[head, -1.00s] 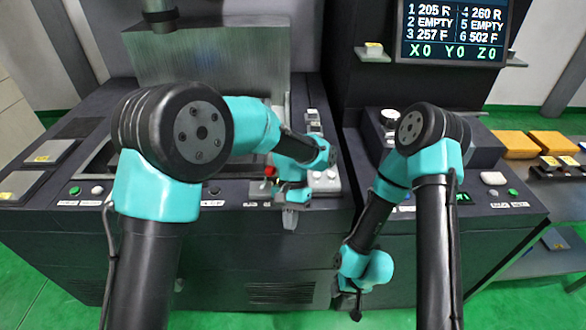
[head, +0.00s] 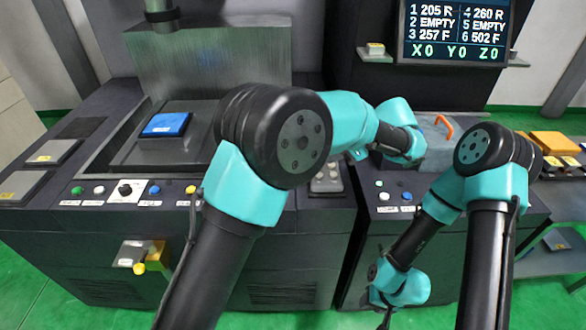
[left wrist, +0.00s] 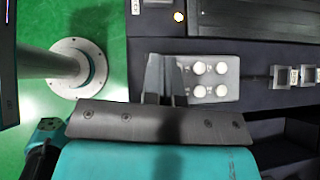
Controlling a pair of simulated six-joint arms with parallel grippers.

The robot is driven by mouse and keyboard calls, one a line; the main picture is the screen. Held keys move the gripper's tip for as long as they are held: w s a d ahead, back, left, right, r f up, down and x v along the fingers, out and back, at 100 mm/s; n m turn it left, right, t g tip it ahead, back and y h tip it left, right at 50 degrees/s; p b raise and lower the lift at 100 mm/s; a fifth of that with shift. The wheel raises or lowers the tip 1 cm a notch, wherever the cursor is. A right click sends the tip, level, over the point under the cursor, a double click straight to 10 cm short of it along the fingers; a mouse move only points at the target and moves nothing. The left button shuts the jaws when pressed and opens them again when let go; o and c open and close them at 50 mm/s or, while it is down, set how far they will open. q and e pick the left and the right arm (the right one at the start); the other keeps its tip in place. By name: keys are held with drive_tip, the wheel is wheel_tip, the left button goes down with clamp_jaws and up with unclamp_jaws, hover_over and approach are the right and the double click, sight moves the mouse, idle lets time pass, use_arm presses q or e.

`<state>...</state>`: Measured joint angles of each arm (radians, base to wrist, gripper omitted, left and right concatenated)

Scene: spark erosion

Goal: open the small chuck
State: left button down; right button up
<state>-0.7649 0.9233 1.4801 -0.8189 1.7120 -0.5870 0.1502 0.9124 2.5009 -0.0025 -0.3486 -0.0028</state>
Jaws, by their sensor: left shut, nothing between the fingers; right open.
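A grey block with an orange handle (head: 442,128) sits on the right console; I cannot tell whether it is the small chuck or covers it. My left arm reaches over to its left side, and the left gripper is hidden in the head view. In the left wrist view my left gripper (left wrist: 166,78) is shut and empty, its fingers overlapping the edge of a grey panel with white buttons (left wrist: 210,78). My right gripper (head: 384,316) hangs low in front of the console, small and dark, open and away from the block.
A blue block (head: 166,124) lies in the machine's tank at left. A grey and yellow fixture (head: 140,256) sticks out from the cabinet front. A screen (head: 453,30) stands behind the console. Yellow blocks (head: 554,144) lie at far right.

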use_arm(q)
drive_tip(key=x, duration=1)
drive_tip(key=shift+a+f, duration=0.15)
drive_tip(key=shift+a, duration=0.05)
drive_tip(key=a, duration=0.3)
drive_tip(key=shift+w+a+r, duration=0.25)
drive_tip(key=shift+a, duration=0.1)
